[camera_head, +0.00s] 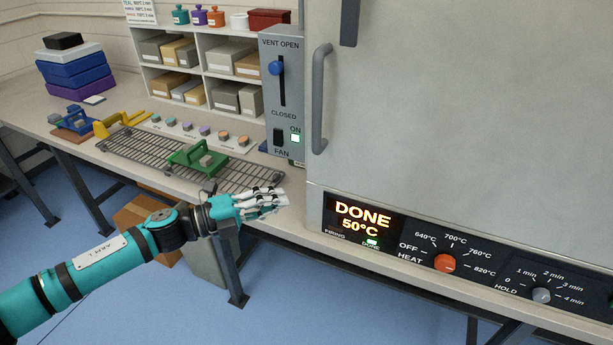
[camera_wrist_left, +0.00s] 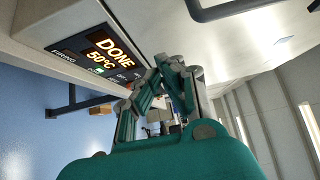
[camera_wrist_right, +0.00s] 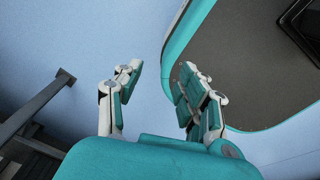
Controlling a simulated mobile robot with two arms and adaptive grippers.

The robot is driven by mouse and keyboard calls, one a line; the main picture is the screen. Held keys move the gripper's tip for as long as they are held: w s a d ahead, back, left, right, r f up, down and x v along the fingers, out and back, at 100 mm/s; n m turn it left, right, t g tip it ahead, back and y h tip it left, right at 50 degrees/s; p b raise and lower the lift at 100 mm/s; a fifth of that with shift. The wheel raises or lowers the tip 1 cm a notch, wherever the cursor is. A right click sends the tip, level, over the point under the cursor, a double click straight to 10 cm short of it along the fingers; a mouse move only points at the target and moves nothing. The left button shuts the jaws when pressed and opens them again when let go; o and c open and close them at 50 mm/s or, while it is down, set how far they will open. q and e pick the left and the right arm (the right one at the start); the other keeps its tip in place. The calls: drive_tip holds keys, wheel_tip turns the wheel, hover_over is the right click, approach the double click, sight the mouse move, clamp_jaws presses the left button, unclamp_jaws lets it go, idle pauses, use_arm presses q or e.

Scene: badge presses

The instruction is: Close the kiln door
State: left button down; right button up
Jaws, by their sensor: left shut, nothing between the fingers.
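The kiln door (camera_head: 470,130) is the large pale grey panel at the right of the head view. It looks flush with the kiln front above the control panel, with no gap visible; its top and right edges are out of view. Its grey vertical handle (camera_head: 319,100) is on the left side, and the handle also shows at the top of the left wrist view (camera_wrist_left: 235,8). My left gripper (camera_head: 284,201) is shut and empty, below and left of the handle, apart from the door. My right gripper (camera_wrist_right: 158,78) is open and empty, seen only in its wrist view over blue floor.
The control panel (camera_head: 450,262) below the door reads DONE, 50°C. A vent and fan panel (camera_head: 283,100) stands left of the door. A wire rack (camera_head: 140,150) with a green press (camera_head: 198,157) lies on the bench. Shelves (camera_head: 205,62) with boxes stand behind.

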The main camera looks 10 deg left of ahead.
use_arm(q)
drive_tip(key=w+d+p, duration=0.2)
drive_tip(key=w+d, duration=0.4)
drive_tip(key=w, duration=0.1)
drive_tip(key=shift+d, duration=0.2)
use_arm(e)
drive_tip(key=r, duration=0.2)
drive_tip(key=a+r, duration=0.1)
drive_tip(key=shift+w+a, duration=0.1)
drive_tip(key=shift+w, duration=0.15)
drive_tip(key=shift+f, duration=0.1)
